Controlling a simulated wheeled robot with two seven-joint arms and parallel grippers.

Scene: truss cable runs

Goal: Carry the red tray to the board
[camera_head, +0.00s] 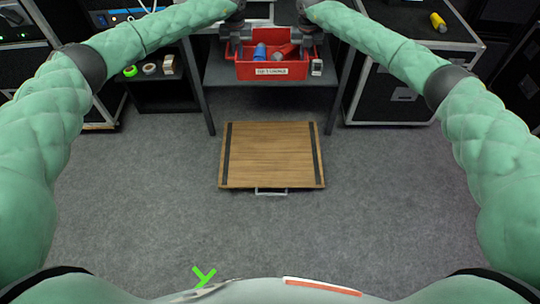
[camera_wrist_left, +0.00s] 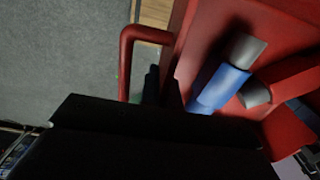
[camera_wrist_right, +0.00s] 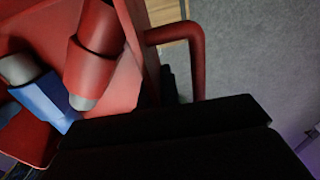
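The red tray (camera_head: 272,71) is an open box with a white label on its front and a handle at each end. It is at the front of the grey shelf; whether it rests there I cannot tell. A blue item (camera_head: 260,52) and red items lie in it. My left gripper (camera_wrist_left: 162,86) is at the left handle (camera_wrist_left: 126,65), its dark fingertips close together between handle bar and tray wall. My right gripper (camera_wrist_right: 176,86) is likewise at the right handle (camera_wrist_right: 198,65). The gripper bodies hide any grasp. The wooden board (camera_head: 272,150) with two black strips lies on the floor.
The grey shelf (camera_head: 222,73) stands between a low dark shelf with tape rolls (camera_head: 150,69) at the left and a black case (camera_head: 392,98) at the right. Carpet around the board is clear.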

